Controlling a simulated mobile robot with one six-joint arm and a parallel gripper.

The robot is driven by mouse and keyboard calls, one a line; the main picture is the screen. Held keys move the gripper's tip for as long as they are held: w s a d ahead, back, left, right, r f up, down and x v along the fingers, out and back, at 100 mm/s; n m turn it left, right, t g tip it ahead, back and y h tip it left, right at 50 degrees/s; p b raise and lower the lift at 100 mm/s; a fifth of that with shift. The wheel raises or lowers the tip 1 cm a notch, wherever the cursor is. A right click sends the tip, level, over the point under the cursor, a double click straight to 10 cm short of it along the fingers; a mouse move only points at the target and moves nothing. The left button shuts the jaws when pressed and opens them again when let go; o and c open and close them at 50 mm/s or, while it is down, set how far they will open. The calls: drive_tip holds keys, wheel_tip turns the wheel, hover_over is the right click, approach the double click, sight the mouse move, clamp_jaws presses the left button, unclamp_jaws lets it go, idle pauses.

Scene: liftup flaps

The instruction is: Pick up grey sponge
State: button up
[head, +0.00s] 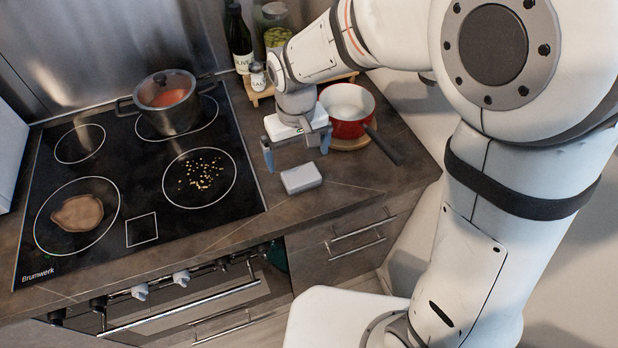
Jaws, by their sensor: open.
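The grey sponge (301,178) is a small, pale grey block. It lies on the dark counter just right of the stove's front right corner. My gripper (297,160) is open and empty, pointing down. Its fingers appear just behind and above the sponge, one toward the left and one toward the right. I cannot tell the exact height of the fingertips over the counter. The sponge's top and front faces show clearly.
A red saucepan (345,108) with a dark handle stands on a round board close behind my gripper. A lidded pot (168,98) sits on the black cooktop (140,190), which has a brown stain and scattered crumbs. Bottles and a jar (276,25) stand behind. The counter right of the sponge is clear.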

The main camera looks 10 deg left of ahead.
sight(300, 177)
drive_tip(key=f, duration=0.4)
drive_tip(key=s+f, duration=0.1)
drive_tip(key=f, duration=0.1)
drive_tip(key=shift+d+f+p, duration=0.2)
drive_tip(key=shift+f+p, duration=0.1)
drive_tip(key=shift+f, duration=0.1)
drive_tip(key=shift+w, duration=0.1)
drive_tip(key=shift+c, duration=0.4)
drive_tip(key=shift+w, duration=0.1)
drive_tip(key=c, duration=0.9)
